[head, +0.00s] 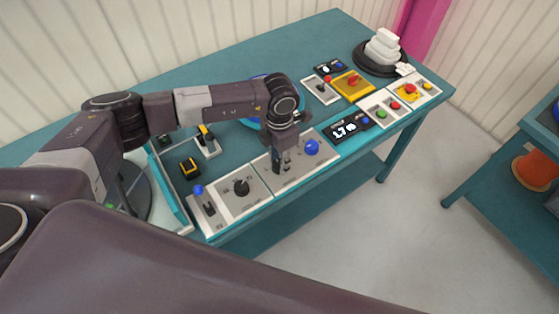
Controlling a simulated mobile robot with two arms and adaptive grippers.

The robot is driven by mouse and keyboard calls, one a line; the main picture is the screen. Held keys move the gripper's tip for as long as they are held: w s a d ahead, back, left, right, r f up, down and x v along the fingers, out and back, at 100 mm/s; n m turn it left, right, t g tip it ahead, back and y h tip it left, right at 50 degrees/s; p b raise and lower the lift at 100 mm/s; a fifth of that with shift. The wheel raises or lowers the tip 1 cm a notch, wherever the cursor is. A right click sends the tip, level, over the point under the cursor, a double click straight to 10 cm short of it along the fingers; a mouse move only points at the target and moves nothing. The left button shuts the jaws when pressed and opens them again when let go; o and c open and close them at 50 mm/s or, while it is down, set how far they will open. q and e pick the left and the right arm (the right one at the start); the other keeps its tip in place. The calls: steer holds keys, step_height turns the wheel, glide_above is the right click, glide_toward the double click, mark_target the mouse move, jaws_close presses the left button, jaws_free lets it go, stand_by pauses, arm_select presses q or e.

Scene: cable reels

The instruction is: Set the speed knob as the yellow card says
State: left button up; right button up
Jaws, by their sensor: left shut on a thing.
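My left gripper (277,166) points down over a long pale control panel (294,170) at the bench's front edge. It is shut on a small control there, mostly hidden by the fingers, so I cannot tell its shape or setting. A blue knob (311,147) stands on the same panel, right of the gripper and apart from it. A black knob (241,187) sits on the pale panel to the left. I cannot tell which is the speed knob by its label. No yellow card can be made out. My right gripper is not in view.
A dark display (346,127) with white digits lies right of the blue knob. Button panels, a yellow box (352,84) and a black turntable with white blocks (383,48) fill the right end. A blue-knobbed lever (198,190) stands at left. The back middle of the teal bench (220,75) is clear.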

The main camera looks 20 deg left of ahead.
arm_select(q)
steer(key=shift+f+b, duration=0.1)
steer(key=shift+b, duration=0.25)
steer(key=m+b, duration=0.9)
steer(key=b, duration=0.2)
steer(key=shift+r+m+b, duration=0.2)
steer(key=shift+m+b, duration=1.1)
steer(key=shift+b, duration=0.05)
steer(key=shift+w, duration=0.1)
steer(key=o, duration=1.1)
step_height(320, 180, up, 12)
